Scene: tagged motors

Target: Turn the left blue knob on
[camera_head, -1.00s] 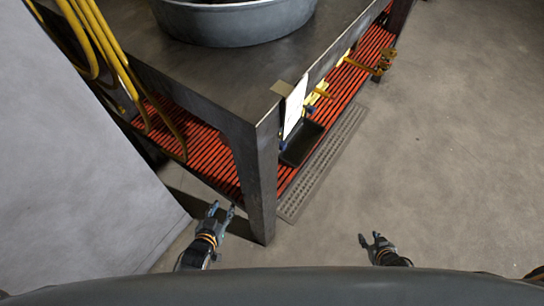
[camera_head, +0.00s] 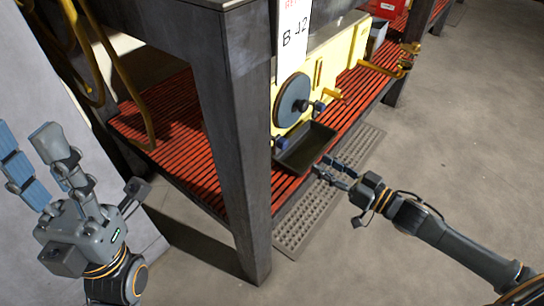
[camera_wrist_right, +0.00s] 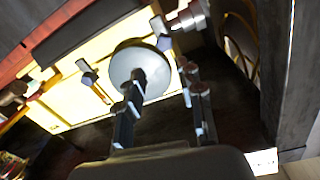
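A yellow motor (camera_head: 345,48) sits on the red slatted shelf under the table, with a large round grey-blue disc (camera_head: 292,100) on its front. A small blue knob (camera_head: 279,142) is low at the disc's left, close to the table leg. Another dark blue knob (camera_head: 318,107) is right of the disc. My right gripper (camera_head: 328,165) is open and empty, beside the black tray's right end and apart from both knobs. In the right wrist view its fingers (camera_wrist_right: 165,85) are spread before the disc (camera_wrist_right: 140,68). My left gripper (camera_head: 26,142) is open and empty at the left.
A black tray (camera_head: 305,149) is below the disc. A thick table leg (camera_head: 235,150) stands left of the motor. A white tag (camera_head: 292,40) hangs above the disc. Brass fittings (camera_head: 403,60) stick out at the right. The floor (camera_head: 440,140) at the right is clear.

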